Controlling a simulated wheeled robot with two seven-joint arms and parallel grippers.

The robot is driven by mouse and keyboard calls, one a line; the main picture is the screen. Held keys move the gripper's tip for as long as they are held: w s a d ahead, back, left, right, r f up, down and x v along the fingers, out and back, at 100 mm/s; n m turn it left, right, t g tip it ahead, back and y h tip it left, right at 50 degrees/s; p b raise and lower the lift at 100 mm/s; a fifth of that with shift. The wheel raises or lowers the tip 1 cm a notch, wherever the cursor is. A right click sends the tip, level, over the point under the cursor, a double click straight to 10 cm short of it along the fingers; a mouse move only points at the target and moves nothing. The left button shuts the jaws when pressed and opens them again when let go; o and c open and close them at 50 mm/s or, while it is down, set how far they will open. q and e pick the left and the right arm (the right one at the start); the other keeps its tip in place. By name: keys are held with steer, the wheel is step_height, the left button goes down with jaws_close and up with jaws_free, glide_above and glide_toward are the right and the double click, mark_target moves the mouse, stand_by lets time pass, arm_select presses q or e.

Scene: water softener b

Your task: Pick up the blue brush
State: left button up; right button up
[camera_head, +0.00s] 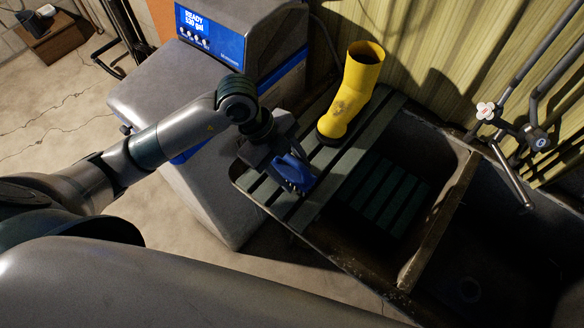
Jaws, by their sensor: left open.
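The blue brush (294,172) lies on the dark green slatted rack (322,187) at the left end of the sink. My left gripper (286,160) is right over the brush, its fingers close to or around it. The gripper is open. The wrist and fingers hide part of the brush, and I cannot tell whether the fingers touch it. My right gripper is not in view.
A yellow boot (354,90) stands on the rack behind the brush. The grey water softener (185,95) with a blue display stands to the left. The double sink (440,215) with its faucet (512,175) lies to the right.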

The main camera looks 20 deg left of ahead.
arm_select(q)
steer(key=shift+d+f, duration=0.15)
steer(key=shift+f, duration=0.25)
steer(key=c, duration=0.7)
steer(key=shift+c, duration=0.2)
